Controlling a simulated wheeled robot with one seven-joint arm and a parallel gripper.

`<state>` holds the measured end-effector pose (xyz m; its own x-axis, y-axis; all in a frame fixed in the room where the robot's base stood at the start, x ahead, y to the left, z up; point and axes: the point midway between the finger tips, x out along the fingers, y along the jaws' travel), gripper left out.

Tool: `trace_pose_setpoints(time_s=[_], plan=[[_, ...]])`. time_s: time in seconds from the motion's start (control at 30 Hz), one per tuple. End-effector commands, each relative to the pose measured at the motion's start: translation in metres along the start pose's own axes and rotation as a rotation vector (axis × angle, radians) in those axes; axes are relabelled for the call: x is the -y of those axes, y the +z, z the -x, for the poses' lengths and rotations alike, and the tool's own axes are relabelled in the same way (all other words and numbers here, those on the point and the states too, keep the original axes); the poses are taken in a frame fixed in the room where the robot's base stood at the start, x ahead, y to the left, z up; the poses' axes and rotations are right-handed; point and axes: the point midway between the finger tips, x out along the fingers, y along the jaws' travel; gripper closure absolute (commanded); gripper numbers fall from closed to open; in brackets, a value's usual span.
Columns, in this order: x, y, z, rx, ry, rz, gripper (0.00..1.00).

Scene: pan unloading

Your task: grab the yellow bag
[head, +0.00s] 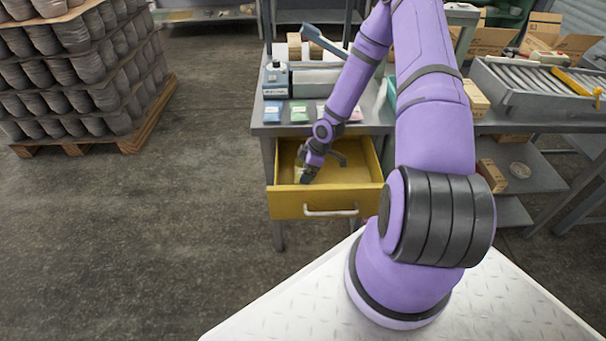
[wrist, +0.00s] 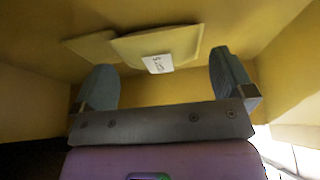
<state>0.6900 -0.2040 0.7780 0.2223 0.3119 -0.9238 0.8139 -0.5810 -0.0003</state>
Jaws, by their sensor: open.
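The yellow bag (wrist: 158,48) lies on the floor of the open yellow drawer and carries a small white label. In the wrist view it is ahead of my gripper (wrist: 161,66), between the directions of the two fingertips. My gripper is open and empty, with its fingers spread wide. In the head view my gripper (head: 308,176) is down inside the drawer (head: 290,206), near its left side. A flat yellow piece (wrist: 92,47) lies beside the bag on the left; I cannot tell if it is part of it. The bag is mostly hidden in the head view.
The drawer walls stand close around my gripper. On the worktop above lie a blue packet (head: 273,112), a green packet (head: 299,111) and a pink packet (head: 355,114). A dark shape (head: 338,156) shows inside the drawer. A roller conveyor (head: 535,85) stands at the right.

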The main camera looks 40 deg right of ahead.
Motion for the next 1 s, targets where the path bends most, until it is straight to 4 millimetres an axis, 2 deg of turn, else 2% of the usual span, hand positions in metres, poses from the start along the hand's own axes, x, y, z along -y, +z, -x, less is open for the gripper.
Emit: trace_pose_setpoints(time_s=[0.13,0.4,0.6,0.63,1.0], plan=[[0.0001,0.0,-0.0141,0.001,-0.001,0.0,0.0],[-0.0001,0.0004,-0.016,0.0,0.001,0.0,0.0],[-0.0001,0.0004,-0.0159,0.0,0.0,0.0,0.46],[-0.0001,0.0004,-0.0159,0.0,0.0,0.0,0.49],[-0.0005,-0.0011,-0.0122,0.0,0.001,0.0,0.49]])
